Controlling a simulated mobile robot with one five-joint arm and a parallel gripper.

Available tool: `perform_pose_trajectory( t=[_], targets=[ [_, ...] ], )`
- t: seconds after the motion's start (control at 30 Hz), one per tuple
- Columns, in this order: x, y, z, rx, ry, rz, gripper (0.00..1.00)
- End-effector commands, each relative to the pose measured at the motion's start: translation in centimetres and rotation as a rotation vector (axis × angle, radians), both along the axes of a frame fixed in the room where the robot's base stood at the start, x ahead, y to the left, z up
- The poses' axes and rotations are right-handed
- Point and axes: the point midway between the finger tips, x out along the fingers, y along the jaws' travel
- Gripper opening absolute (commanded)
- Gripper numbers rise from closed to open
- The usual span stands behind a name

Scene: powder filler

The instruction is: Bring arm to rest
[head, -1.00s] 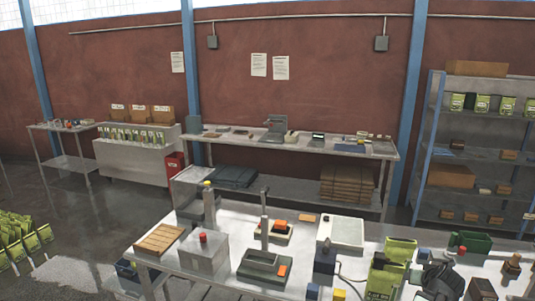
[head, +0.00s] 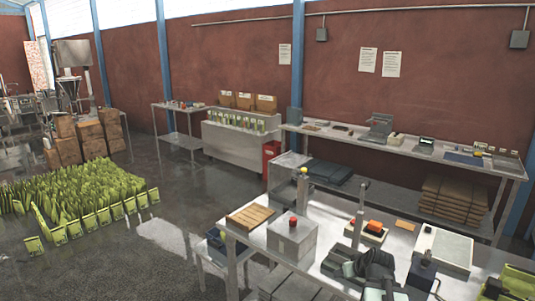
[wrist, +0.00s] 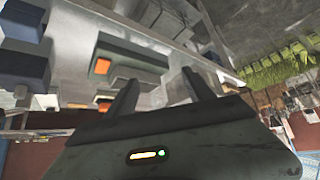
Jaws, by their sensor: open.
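My gripper (head: 362,262) shows as a dark shape at the bottom of the head view, over the near steel table (head: 240,236). In the wrist view its two dark fingers (wrist: 163,92) stand apart, with nothing held between them. The wrist picture is upside down, with the table and its devices at the top. From the head view I cannot tell whether the gripper touches the device behind it.
A steel box with a red button (head: 292,240), a wooden slatted tray (head: 251,216) and a white tray (head: 443,251) stand on the table. Many green pouches (head: 75,205) stand on the floor at left. Brown cartons (head: 92,138) are stacked behind them. Open floor lies between pouches and table.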

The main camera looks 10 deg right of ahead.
Motion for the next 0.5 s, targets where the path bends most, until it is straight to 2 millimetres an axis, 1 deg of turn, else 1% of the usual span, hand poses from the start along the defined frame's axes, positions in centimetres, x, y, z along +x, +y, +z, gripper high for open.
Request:
perform_pose_trajectory(
  t=[0.03, 0.07, 0.1, 0.17, 0.2, 0.27, 0.3, 0.37, 0.4, 0.47, 0.5],
  targets=[
    [1.4, 4.7, -1.6, 0.006, 0.030, 0.071, 0.61],
    [1.9, 7.2, -2.2, 0.010, 0.050, 0.105, 0.61],
    [2.3, 10.5, -3.0, 0.015, 0.081, 0.152, 0.61],
    [2.5, 15.2, -4.2, 0.021, 0.128, 0.214, 0.61],
    [2.4, 18.1, -5.0, 0.023, 0.162, 0.249, 0.61],
    [1.9, 22.0, -6.1, 0.023, 0.216, 0.294, 0.61],
    [1.3, 24.4, -6.8, 0.023, 0.254, 0.318, 0.61],
    [0.2, 27.5, -7.7, 0.020, 0.315, 0.344, 0.61],
    [-0.7, 29.1, -8.3, 0.016, 0.360, 0.353, 0.61],
    [-2.4, 30.8, -9.1, 0.010, 0.441, 0.339, 0.61],
    [-3.9, 30.4, -9.4, 0.007, 0.507, 0.295, 0.61]
  ],
)
